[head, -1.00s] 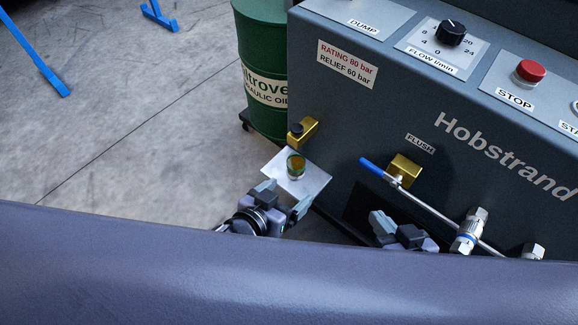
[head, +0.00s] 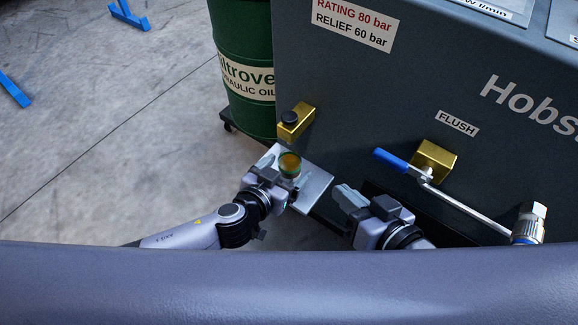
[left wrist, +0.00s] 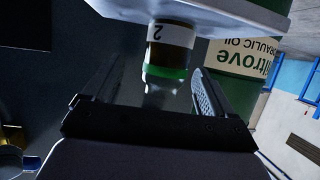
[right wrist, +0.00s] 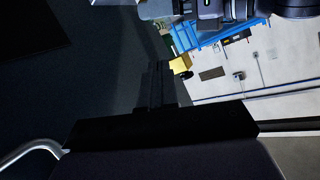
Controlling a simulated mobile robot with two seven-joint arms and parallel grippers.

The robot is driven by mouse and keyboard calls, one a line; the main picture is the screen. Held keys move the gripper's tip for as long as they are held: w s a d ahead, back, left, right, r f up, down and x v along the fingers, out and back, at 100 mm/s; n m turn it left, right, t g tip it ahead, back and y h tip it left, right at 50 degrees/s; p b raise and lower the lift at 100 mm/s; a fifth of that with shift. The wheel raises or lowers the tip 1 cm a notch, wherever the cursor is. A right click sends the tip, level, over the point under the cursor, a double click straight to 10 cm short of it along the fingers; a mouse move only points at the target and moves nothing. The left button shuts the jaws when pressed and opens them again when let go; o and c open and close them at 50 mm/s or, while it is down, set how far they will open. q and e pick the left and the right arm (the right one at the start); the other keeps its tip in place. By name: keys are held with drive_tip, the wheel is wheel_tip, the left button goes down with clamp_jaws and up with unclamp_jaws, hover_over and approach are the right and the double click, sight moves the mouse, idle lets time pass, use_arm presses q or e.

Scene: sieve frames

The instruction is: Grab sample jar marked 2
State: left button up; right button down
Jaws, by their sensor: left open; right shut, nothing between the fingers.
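In the left wrist view the picture is upside down and the jar (left wrist: 168,62) shows a white label marked 2. My left gripper (head: 286,180) is open at the jar, one finger on each side. In the left wrist view its fingers (left wrist: 160,82) flank the jar with a gap visible on both sides. My right gripper (head: 348,197) is shut and empty, right of the plate; its closed fingers (right wrist: 158,85) show in the right wrist view.
The dark machine housing (head: 400,100) rises behind the plate. A brass block with a black knob (head: 297,121) sticks out above it. A blue-handled lever (head: 392,160) under the FLUSH label is right of it. A green oil drum (head: 243,60) stands behind. Open floor lies left.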

sight(295, 157)
use_arm(q)
drive_tip(key=b+x, duration=0.1)
drive_tip(key=x, duration=0.2)
drive_tip(key=shift+w+a+f+b, duration=0.15)
drive_tip(key=shift+w+b, duration=0.2)
drive_tip(key=shift+w, duration=0.15)
drive_tip(key=shift+w+d+f, duration=0.2)
drive_tip(key=shift+w+d, duration=0.1)
drive_tip(key=shift+w, duration=0.25)
use_arm(e)
drive_tip(key=shift+f, duration=0.1)
use_arm(q)
drive_tip(key=c, duration=1.1)
drive_tip(key=shift+c, duration=0.2)
drive_tip(key=shift+r, duration=0.15)
